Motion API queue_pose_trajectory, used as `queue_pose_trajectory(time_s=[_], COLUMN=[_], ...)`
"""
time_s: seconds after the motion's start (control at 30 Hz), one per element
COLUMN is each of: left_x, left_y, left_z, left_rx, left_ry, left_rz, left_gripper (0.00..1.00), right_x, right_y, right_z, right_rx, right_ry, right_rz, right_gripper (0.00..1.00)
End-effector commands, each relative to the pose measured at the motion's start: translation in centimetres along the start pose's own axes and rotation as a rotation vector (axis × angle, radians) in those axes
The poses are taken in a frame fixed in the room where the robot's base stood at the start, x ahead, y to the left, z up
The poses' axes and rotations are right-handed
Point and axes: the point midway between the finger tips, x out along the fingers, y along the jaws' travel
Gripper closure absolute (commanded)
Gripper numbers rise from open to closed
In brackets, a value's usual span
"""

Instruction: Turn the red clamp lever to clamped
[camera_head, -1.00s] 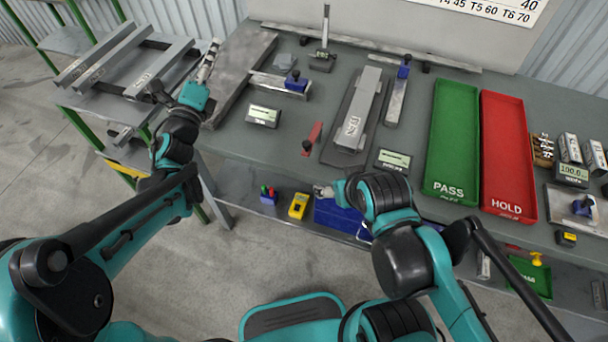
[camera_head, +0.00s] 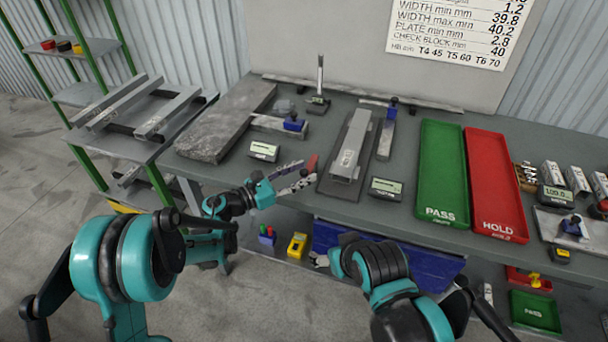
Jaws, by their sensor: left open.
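The red clamp lever (camera_head: 313,162) is on the grey table, just left of the dark plate that carries a long metal section. Only part of its red bar shows; its black knob is hidden behind my left gripper. My left gripper (camera_head: 308,172) is open, its two fingers pointing right, with the tips close to the lever. I cannot tell whether they touch it.
A dark plate with the metal section (camera_head: 349,150) stands just right of the lever. Small displays (camera_head: 264,151) and (camera_head: 386,188) are nearby. A grey stone slab (camera_head: 222,125) is to the left. Green PASS (camera_head: 441,213) and red HOLD (camera_head: 500,227) trays are to the right.

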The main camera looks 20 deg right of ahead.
Motion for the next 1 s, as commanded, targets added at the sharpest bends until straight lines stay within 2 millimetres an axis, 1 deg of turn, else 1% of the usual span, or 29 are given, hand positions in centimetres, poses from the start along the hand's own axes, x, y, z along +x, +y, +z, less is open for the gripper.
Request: queue_pose_trajectory(time_s=[0.03,0.13,0.37,0.4,0.47,0.5,0.53,0.57,0.87,1.0], left_x=[0.5,1.0,1.1,1.1,1.1,1.1,1.1,1.1,1.1,1.8], left_y=[0.0,0.0,0.0,0.0,0.0,0.0,0.0,0.0,0.1,0.0], left_z=[-0.1,0.0,0.1,0.1,0.1,0.1,0.1,0.1,0.1,0.1], left_rx=[0.000,-0.001,-0.001,-0.001,-0.001,-0.001,-0.001,-0.001,-0.002,-0.002], left_ry=[0.000,0.000,-0.001,-0.001,-0.001,-0.001,-0.001,-0.001,-0.001,-0.001], left_rz=[0.000,0.000,0.001,0.002,0.002,0.002,0.002,0.002,0.003,0.009], left_gripper=[0.57,0.57,0.57,0.60,0.76,0.86,0.94,1.00,1.00,1.00], right_x=[0.2,0.2,0.2,0.2,0.2,0.2,0.2,0.2,0.2,0.2], right_y=[0.0,0.0,0.0,0.0,0.0,0.0,0.0,0.0,0.0,0.0], right_z=[0.1,0.2,0.1,0.1,0.1,0.1,0.1,0.1,0.1,0.2], right_rx=[0.000,0.000,0.000,0.000,0.000,0.000,0.000,0.000,0.000,0.000], right_ry=[0.000,0.000,0.000,0.000,0.000,0.000,0.000,0.000,0.000,0.000], right_rz=[0.000,0.000,0.000,0.000,0.000,0.000,0.000,0.000,0.000,0.000], right_gripper=[0.25,0.25,0.25,0.25,0.25,0.25,0.25,0.25,0.25,0.25])
